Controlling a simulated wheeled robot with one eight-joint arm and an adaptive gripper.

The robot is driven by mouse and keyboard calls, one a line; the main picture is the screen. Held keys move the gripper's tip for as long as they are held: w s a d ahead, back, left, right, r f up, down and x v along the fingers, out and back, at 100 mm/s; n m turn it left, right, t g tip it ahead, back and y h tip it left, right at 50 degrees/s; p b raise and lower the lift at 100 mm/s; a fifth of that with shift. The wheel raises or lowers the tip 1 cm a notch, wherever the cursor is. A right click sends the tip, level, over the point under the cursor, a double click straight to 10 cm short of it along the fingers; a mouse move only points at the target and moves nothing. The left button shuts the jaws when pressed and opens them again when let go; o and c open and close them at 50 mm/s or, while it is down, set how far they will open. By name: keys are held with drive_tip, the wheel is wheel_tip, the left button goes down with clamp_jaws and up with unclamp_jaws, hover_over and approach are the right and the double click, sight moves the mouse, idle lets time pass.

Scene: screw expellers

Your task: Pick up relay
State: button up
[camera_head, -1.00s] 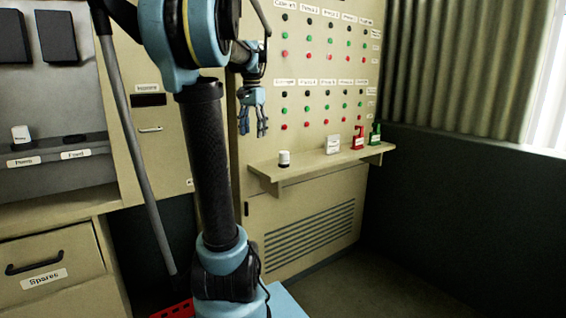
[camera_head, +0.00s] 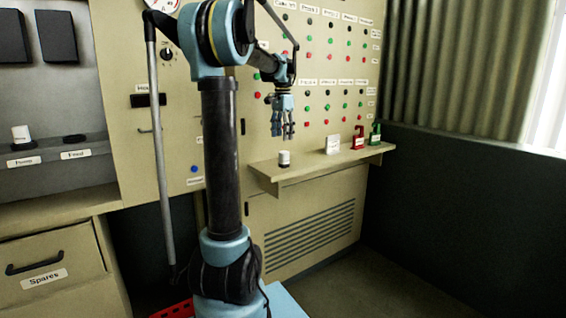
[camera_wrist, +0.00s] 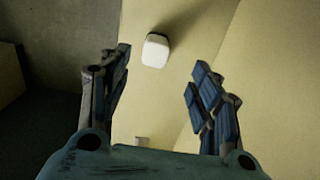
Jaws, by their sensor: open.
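A small white relay (camera_head: 284,158) with a dark base stands upright near the left end of the wall shelf (camera_head: 315,162). My gripper (camera_head: 283,134) hangs pointing down above the relay, open and empty, with a small gap between its fingertips and the relay. In the wrist view, the relay's white rounded top (camera_wrist: 155,50) shows between the two blue-grey fingers of my gripper (camera_wrist: 160,66), nearer the left finger. The fingers do not appear to touch it.
A white block (camera_head: 333,144), a red object (camera_head: 358,138) and a green object (camera_head: 375,133) stand farther right on the shelf. The button panel (camera_head: 325,70) rises behind. A similar white relay (camera_head: 21,134) sits at left, beside a dark socket (camera_head: 75,139) labelled Feed.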

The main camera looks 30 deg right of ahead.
sight(284, 152)
wheel_tip(284, 152, down, 5)
drive_tip(key=f, duration=0.3)
drive_tip(key=shift+s+d+f, duration=0.25)
drive_tip(key=shift+d+f, duration=0.05)
drive_tip(key=shift+f, duration=0.85)
drive_tip(key=c, duration=1.2)
